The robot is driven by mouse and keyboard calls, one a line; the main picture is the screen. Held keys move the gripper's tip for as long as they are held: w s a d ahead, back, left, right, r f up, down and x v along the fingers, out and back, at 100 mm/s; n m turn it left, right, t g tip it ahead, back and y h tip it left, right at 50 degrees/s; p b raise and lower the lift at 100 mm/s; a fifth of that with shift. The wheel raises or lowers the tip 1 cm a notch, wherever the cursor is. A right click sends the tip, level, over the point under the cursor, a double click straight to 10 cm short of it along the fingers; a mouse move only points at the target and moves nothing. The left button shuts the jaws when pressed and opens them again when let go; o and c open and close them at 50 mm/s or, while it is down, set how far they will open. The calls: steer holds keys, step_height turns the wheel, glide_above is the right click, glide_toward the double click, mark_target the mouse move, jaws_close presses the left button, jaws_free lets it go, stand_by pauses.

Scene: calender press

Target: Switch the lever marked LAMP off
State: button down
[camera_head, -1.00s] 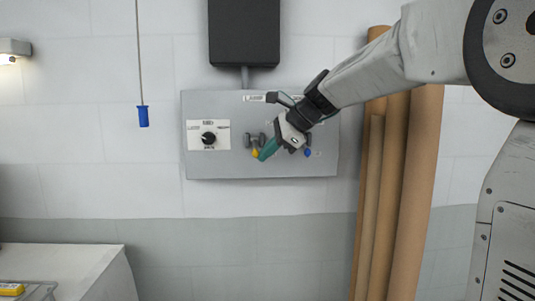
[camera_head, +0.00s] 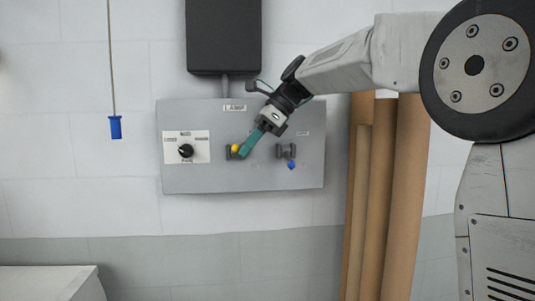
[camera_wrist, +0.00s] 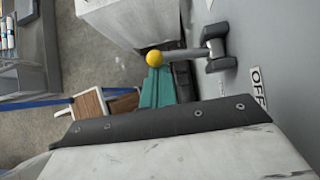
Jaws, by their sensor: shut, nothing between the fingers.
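The LAMP lever has a yellow ball knob (camera_head: 235,149) and a dark grey mount on the grey panel, below a label reading LAMP (camera_head: 235,108). In the wrist view its knob (camera_wrist: 154,57) and grey shaft stand roughly straight out from the panel. An OFF label (camera_wrist: 258,90) lies on the panel near the mount. My gripper (camera_head: 245,152) is shut and empty, its teal fingertips just right of the knob in the head view. In the wrist view the fingers (camera_wrist: 155,88) lie right against or very close to the knob; contact cannot be told for certain.
A second lever with a blue knob (camera_head: 291,165) hangs down to the right. A rotary dial (camera_head: 186,151) is on the panel's left. A blue pull handle (camera_head: 115,127) hangs on a cord further left. Tall brown rolls (camera_head: 380,200) stand at the right below my arm.

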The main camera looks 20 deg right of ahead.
steer(key=shift+w+d+r, duration=0.1)
steer(key=shift+w+r, duration=0.35)
steer(key=shift+r, duration=0.2)
steer(key=shift+w+r, duration=0.45)
steer(key=shift+r, duration=0.15)
steer(key=shift+w+r, duration=0.1)
steer(key=shift+r, duration=0.15)
steer(key=w+a+r+v, duration=0.1)
steer(key=v, duration=0.8)
steer(key=s+d+f+n+h, duration=0.2)
steer(key=s+f+n, duration=0.4)
steer(key=s+f, duration=0.5)
steer(key=s+d+f+n+h, duration=0.3)
steer(key=s+f+n, duration=0.4)
steer(key=s+f, duration=0.4)
steer(key=s+d+f+n+h, duration=0.2)
steer(key=s+f+n, duration=0.5)
steer(key=s+f, duration=0.4)
steer(key=s, duration=0.5)
steer(key=shift+d+h, duration=0.15)
steer(key=shift+h, duration=0.25)
